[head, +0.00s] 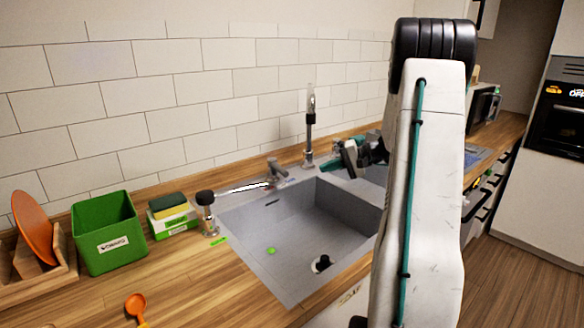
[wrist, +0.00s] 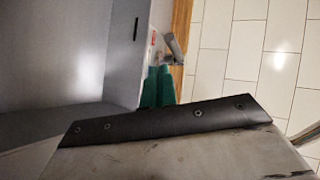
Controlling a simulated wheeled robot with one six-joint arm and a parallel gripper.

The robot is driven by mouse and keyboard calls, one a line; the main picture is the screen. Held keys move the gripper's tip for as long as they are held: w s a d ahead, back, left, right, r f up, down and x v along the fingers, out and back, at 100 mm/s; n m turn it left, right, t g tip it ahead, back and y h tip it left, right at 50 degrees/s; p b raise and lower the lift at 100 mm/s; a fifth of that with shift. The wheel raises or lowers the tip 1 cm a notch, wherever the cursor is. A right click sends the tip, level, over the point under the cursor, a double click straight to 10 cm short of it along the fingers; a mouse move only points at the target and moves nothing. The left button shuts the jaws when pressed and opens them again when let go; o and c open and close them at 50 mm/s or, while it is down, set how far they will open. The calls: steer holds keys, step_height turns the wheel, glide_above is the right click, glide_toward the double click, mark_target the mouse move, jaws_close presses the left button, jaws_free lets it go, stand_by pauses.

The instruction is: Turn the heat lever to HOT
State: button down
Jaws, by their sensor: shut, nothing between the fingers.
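A small grey lever fitting (head: 275,171) stands at the back rim of the sink, which I take to be the heat lever. In the wrist view a grey lever (wrist: 173,47) shows just beyond my fingertips, with a small red mark on a pale plate beside it. I cannot read its setting. My gripper (head: 338,149) is at the back right of the sink, right of the lever in the head view. Its teal fingers (wrist: 157,72) are shut and empty, close to the lever; I cannot tell whether they touch it.
The grey sink (head: 290,230) is open and deep in front of the lever. A tall tap-like post (head: 310,125) stands behind it near the tiled wall. A black-topped dispenser (head: 207,210), a sponge box (head: 172,215) and a green bin (head: 108,235) stand left.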

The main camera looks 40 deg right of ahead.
steer(key=w+d+r+n+t, duration=0.1)
steer(key=w+d+r+t, duration=0.1)
steer(key=d, duration=0.1)
glide_toward(278, 167)
steer(key=w+d, duration=0.2)
steer(key=w, duration=0.1)
steer(key=shift+h, duration=0.3)
steer(key=a, duration=0.1)
steer(key=a+f, duration=0.1)
steer(key=w+a, duration=0.1)
steer(key=shift+a+f, duration=0.25)
steer(key=shift+f, duration=0.15)
steer(key=shift+s, duration=0.15)
